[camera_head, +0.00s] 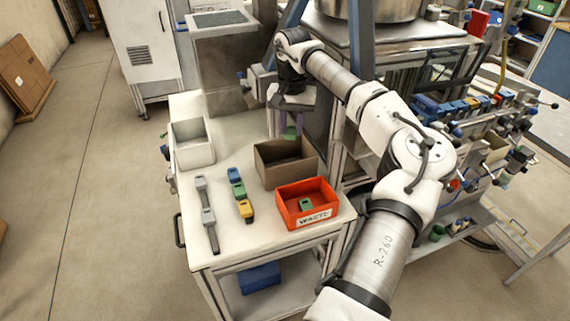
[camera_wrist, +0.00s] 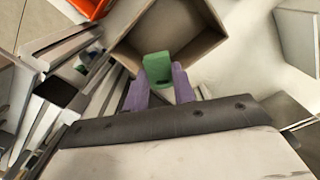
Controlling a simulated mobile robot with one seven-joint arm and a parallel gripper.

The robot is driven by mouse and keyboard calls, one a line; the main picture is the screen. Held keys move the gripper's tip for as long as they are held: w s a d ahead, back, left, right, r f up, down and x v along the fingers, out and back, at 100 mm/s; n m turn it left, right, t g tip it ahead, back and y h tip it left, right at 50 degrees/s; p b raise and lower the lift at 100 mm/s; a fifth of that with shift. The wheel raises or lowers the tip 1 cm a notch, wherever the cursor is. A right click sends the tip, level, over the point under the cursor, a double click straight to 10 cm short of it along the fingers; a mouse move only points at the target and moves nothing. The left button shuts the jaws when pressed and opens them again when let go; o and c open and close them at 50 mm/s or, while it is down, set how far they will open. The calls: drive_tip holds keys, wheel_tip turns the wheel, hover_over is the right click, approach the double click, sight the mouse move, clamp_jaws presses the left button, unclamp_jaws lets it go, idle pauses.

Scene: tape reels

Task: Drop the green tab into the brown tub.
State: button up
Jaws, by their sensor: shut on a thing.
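A green tab (camera_wrist: 158,66) is held between the purple fingertips of my gripper (camera_wrist: 159,80) in the wrist view. In the head view my gripper (camera_head: 291,130) hangs over the back part of the brown tub (camera_head: 287,171), with a bit of green between its fingers. In the wrist view the tab shows against the open inside of the brown tub (camera_wrist: 205,47). The tab appears above the tub's rim; its exact height over the tub cannot be told. The fingers hide part of the tab.
A red bin (camera_head: 306,204) with a green piece inside stands in front of the brown tub. A white bin (camera_head: 192,143) stands at the left. Blue, green and yellow tabs (camera_head: 240,193) and grey pieces (camera_head: 208,215) lie on the white table (camera_head: 232,258).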

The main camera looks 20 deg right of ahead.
drive_tip(key=shift+w+f, duration=0.1)
drive_tip(key=shift+f, duration=1.7)
drive_tip(key=o, duration=1)
wheel_tip(320, 180, up, 14)
drive_tip(key=b, duration=0.3)
drive_tip(key=shift+f, duration=0.15)
